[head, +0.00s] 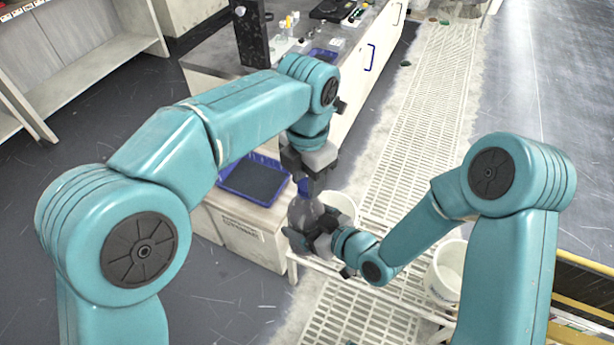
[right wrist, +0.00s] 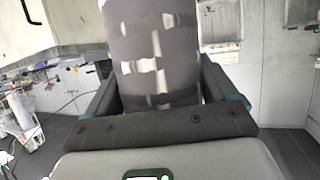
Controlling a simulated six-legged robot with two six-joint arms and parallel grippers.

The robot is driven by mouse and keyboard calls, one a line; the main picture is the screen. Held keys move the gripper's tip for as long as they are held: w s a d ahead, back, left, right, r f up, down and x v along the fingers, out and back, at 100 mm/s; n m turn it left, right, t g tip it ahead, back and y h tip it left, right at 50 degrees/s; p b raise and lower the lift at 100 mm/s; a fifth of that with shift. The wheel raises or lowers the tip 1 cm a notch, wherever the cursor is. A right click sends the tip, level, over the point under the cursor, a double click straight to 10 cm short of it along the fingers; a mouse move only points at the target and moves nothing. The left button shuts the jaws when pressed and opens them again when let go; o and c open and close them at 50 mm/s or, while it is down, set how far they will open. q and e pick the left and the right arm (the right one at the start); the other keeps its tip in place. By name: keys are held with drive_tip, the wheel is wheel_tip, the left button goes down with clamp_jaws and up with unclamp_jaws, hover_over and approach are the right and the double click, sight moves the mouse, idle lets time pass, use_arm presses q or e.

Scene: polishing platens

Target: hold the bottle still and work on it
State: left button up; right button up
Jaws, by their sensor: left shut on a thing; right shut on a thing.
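The bottle (head: 303,211) is grey and stands upright, near the middle of the head view. Its blue cap (head: 307,187) shows at the top, partly covered. My left gripper (head: 311,172) comes down from above and is shut on the cap. My right gripper (head: 311,237) reaches in from the right, low on the bottle, and is shut around its body. In the right wrist view the grey bottle body (right wrist: 155,50) stands between the two fingers (right wrist: 158,100), with light reflections on it. The bottle's base is hidden behind the right gripper in the head view.
A blue tray (head: 226,186) with a dark pad lies on a low cabinet left of the bottle. A white bucket (head: 341,205) is just behind the bottle, and another bucket (head: 446,271) stands right. A bench (head: 215,62) with small items is behind. Grated floor lies around.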

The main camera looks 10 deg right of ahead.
use_arm(q)
drive_tip(key=shift+d+r, duration=0.1)
drive_tip(key=shift+r, duration=0.95)
